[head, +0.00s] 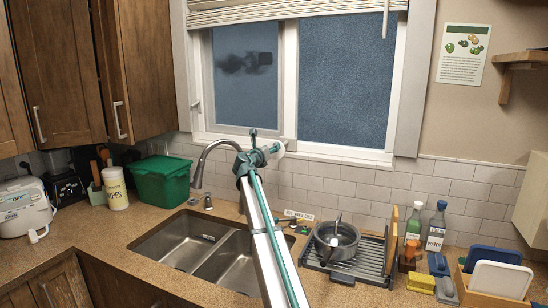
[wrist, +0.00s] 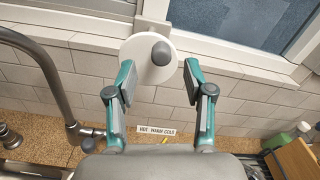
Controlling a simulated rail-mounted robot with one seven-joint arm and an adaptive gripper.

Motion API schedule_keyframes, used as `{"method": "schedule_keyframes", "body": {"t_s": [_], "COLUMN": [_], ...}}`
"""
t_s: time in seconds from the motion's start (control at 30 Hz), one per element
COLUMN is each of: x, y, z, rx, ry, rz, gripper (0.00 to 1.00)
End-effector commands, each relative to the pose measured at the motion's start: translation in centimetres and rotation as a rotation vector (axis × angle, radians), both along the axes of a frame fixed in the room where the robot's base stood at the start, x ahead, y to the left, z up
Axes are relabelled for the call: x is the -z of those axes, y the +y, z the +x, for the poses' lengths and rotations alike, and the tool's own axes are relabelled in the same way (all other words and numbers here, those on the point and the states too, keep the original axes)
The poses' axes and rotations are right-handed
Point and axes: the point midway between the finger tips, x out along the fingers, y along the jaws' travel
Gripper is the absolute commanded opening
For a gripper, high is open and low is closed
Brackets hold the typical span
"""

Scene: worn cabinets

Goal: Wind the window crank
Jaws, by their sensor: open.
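The window crank (wrist: 136,58) shows in the wrist view as a white round disc with a dark grey knob (wrist: 162,53) near its right side. It sits at the bottom of the window frame, above the tiled wall. My gripper (wrist: 157,74) is open and empty, with its two teal-and-grey fingers spread just below the disc and the knob between their lines. I cannot tell whether a finger touches the disc. In the head view my gripper (head: 264,145) is in front of the window's lower sill, and mostly hides the crank. The window (head: 345,80) has two dark blue panes.
A curved faucet (head: 205,160) stands left of my gripper, close by in the wrist view. A double sink (head: 185,241) lies below. A dish rack (head: 372,255) with a pot (head: 337,237) and bottles (head: 435,228) stand to the right. A green bin (head: 160,180) is at left.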

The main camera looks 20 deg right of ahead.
Motion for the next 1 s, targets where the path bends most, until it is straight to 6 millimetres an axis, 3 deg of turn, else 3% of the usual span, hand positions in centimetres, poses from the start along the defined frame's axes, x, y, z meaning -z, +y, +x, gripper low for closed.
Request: {"method": "schedule_keyframes", "body": {"t_s": [0.8,1.0], "x": [0.31,-0.07], "y": [-0.07,-0.06], "z": [0.01,-0.04], "rx": [0.0,0.0], "ry": [-0.623,-0.709], "rz": [0.559,0.637], "gripper": [0.52,0.52]}}
